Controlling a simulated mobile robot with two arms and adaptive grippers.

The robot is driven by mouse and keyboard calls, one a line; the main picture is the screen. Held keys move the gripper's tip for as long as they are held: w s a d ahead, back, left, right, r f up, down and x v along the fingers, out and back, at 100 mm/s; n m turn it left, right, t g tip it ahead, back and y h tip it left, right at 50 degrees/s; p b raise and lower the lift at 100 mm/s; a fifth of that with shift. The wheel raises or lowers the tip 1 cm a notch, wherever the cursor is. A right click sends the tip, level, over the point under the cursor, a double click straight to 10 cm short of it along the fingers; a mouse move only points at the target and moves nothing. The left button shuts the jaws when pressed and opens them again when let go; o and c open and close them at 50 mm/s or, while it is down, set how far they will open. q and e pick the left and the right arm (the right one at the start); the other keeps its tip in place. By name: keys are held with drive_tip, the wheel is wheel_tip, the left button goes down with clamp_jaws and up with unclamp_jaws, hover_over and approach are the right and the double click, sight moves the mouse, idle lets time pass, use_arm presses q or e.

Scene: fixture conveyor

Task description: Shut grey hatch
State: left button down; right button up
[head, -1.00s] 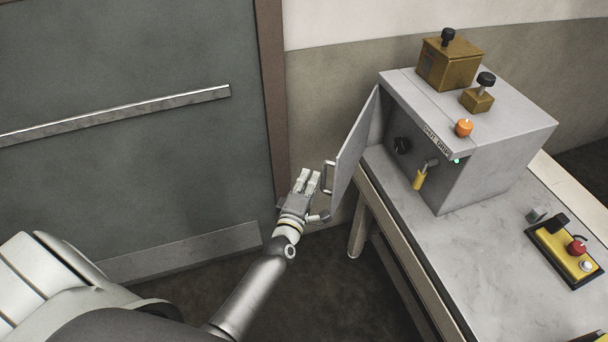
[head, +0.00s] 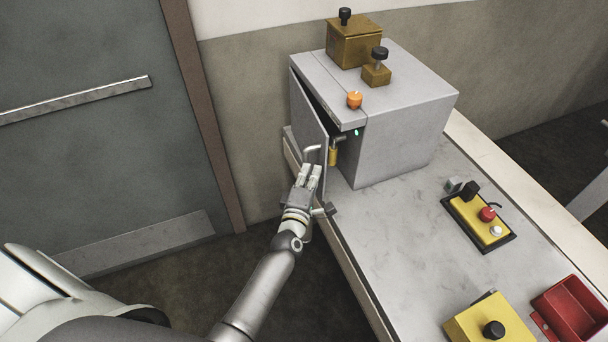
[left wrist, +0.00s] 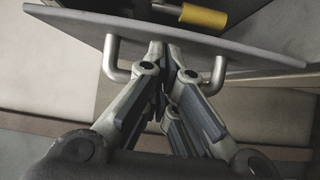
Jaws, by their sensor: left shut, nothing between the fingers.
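The grey hatch (head: 306,112) is a flat panel on the left side of a grey metal box (head: 405,125). It stands partly open, with a dark gap between it and the box. Its metal handle (head: 311,149) is on the outer face. My left gripper (head: 310,169) is shut and empty, at the hatch's outer face by the handle. In the left wrist view, the closed fingertips (left wrist: 172,48) are between the two handle posts (left wrist: 114,58), close to the hatch panel (left wrist: 180,31); contact is hard to tell. My right gripper is not in view.
A yellow-handled latch (head: 333,156) sits at the box front, near the hatch's edge. Brass blocks (head: 353,44) and an orange button (head: 354,100) are on top. A yellow control box (head: 480,222) and red bin (head: 570,308) are on the table to the right.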

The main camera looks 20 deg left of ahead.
use_arm(q)
drive_tip(key=shift+w+d+r, duration=0.15)
drive_tip(key=shift+w+d, duration=0.35)
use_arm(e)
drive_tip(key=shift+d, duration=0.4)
use_arm(q)
drive_tip(key=shift+r, duration=0.1)
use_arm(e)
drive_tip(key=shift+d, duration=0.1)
